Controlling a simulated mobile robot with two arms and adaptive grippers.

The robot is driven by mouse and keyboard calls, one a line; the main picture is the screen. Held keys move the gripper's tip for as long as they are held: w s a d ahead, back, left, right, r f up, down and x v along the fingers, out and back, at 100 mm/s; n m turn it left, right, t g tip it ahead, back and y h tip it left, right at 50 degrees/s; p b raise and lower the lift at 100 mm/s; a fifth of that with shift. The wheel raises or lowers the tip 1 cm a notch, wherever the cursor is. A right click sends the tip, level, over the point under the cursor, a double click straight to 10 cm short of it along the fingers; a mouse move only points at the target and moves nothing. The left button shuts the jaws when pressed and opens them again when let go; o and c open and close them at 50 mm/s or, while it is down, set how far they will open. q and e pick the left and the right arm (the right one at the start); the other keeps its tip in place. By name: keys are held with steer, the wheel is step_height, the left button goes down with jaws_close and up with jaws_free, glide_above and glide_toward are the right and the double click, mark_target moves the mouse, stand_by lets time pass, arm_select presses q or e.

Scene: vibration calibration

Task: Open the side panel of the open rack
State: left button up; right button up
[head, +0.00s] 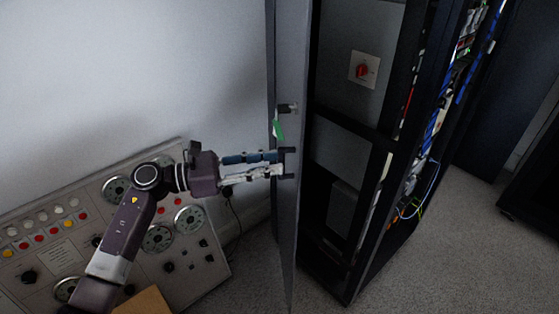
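The rack's grey side panel (290,220) stands swung out from the tall black open rack (330,240) and shows at a narrow angle. A dark latch (287,108) with a green tag (278,129) is on the panel's left-hand side. My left gripper (288,163) reaches in from the left. Its two fingers are apart, one above the other, with the dark tips at or against the panel just below the tag. Nothing shows between the fingers; whether the tips touch the panel I cannot tell. My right gripper is not in view.
A control console (70,225) with dials and coloured buttons stands at lower left by the white wall. Inside the rack is a red rotary switch (363,70); cables (432,185) hang on its right side. Grey floor (430,270) is clear at lower right.

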arm_select(q)
steer(key=v, duration=0.9)
steer(key=shift+d, duration=0.1)
steer(key=shift+c, duration=0.3)
